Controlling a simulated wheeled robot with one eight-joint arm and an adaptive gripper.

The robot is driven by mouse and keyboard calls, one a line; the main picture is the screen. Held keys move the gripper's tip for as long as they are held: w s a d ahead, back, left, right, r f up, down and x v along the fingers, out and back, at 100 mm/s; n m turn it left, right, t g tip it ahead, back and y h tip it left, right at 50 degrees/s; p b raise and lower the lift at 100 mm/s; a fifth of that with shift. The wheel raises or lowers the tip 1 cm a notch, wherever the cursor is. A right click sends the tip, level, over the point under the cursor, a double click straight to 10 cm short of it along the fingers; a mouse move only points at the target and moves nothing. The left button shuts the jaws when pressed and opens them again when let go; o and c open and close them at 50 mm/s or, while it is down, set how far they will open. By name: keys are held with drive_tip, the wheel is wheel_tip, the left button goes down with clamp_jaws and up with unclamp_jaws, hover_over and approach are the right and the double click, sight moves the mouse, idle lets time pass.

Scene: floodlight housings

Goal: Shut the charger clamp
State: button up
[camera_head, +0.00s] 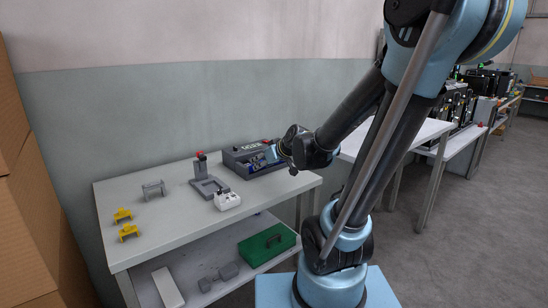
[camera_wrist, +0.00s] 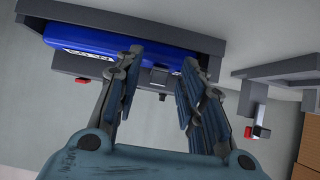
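The charger (camera_head: 233,157) is a dark grey box with lettering, near the back right of the table. In the wrist view the charger's grey housing (camera_wrist: 200,42) lies across the top, with a blue block (camera_wrist: 105,42) in it. A small grey block (camera_wrist: 158,76), possibly the charger clamp, sticks out from its front edge. My gripper (camera_wrist: 162,62) is open, its fingers on either side of that block with gaps visible. In the head view my gripper (camera_head: 274,153) is at the charger's right part and hides some of it. Whether the clamp stands open I cannot tell.
A grey fixture with a red-tipped upright (camera_head: 202,172) stands left of the charger; a white device (camera_head: 227,200) is in front. Yellow brackets (camera_head: 129,231) and a grey bracket (camera_head: 154,189) lie left. A green case (camera_head: 266,244) is on the lower shelf. The table's front middle is clear.

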drive_tip(key=v, duration=1)
drive_tip(key=shift+d+r, duration=0.15)
drive_tip(key=shift+d, duration=0.05)
idle(0.4)
drive_tip(key=shift+s, duration=0.15)
drive_tip(key=s+d+f+m+g+h, duration=0.1)
drive_tip(key=s+f, duration=0.1)
drive_tip(key=s+d+f+g, duration=0.1)
drive_tip(key=s+f, duration=0.2)
drive_tip(key=s+d+f+m+g+h, duration=0.1)
drive_tip(key=s+f, duration=0.2)
drive_tip(key=shift+d+f+m+g+h, duration=0.25)
drive_tip(key=shift+d+m+g+h, duration=0.05)
drive_tip(key=shift+d, duration=0.1)
drive_tip(key=s+d+f+m+g+h, duration=0.3)
drive_tip(key=s+d+f+m, duration=0.1)
drive_tip(key=s+d, duration=0.3)
drive_tip(key=shift+s+f+h, duration=0.3)
drive_tip(key=shift+s+f, duration=0.55)
drive_tip(key=shift+f, duration=0.05)
drive_tip(key=shift+d, duration=0.15)
drive_tip(key=shift+w+f+g, duration=0.2)
drive_tip(key=shift+w+g, duration=0.1)
drive_tip(key=shift+w, duration=0.15)
